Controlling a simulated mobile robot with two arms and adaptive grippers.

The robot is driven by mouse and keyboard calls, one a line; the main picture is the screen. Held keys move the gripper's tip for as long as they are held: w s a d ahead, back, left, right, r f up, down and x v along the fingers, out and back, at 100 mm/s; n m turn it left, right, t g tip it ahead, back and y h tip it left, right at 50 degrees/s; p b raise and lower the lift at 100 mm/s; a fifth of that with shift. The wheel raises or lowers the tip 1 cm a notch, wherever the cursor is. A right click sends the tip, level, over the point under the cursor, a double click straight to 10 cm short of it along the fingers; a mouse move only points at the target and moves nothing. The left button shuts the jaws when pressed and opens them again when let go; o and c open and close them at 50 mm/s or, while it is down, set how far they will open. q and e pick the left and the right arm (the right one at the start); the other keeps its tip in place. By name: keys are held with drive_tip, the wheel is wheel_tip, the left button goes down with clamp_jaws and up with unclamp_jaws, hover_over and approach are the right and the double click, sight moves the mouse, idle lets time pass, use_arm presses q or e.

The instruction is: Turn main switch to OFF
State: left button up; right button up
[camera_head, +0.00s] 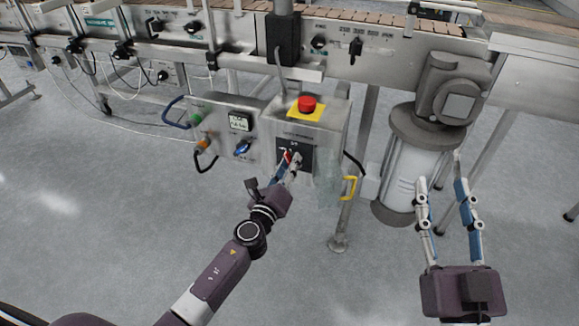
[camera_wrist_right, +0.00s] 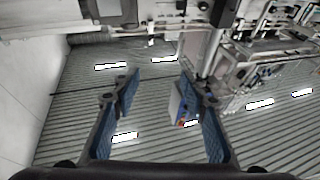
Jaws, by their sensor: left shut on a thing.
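The main switch (camera_head: 287,157) is a red handle on a dark plate on the front of a grey control box (camera_head: 325,125), below a red emergency button. My left gripper (camera_head: 288,168) is at this plate with its fingers closed around the switch handle, which they partly hide. The exact angle of the handle is hard to tell. My right gripper (camera_head: 441,170) is open and empty, in front of the grey motor at the right. Its two spread fingers also show in the right wrist view (camera_wrist_right: 158,95), with nothing between them.
The red emergency button (camera_head: 307,104) on its yellow plate sits just above the switch. A second panel (camera_head: 235,140) with a display and a blue knob is to the left. The motor (camera_head: 415,150) stands right of the box. The floor in front is clear.

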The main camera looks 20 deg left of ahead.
use_arm(q)
drive_tip(key=shift+n, duration=6.6)
use_arm(e)
drive_tip(key=shift+s+r+t+y, duration=0.15)
drive_tip(key=shift+r+t, duration=0.05)
drive_tip(key=shift+r, duration=0.25)
drive_tip(key=shift+s+r+t+y, duration=0.15)
drive_tip(key=shift+r+t, duration=0.05)
drive_tip(key=shift+r, duration=0.25)
use_arm(q)
drive_tip(key=shift+f, duration=0.1)
drive_tip(key=o, duration=1.2)
drive_tip(key=shift+c, duration=0.2)
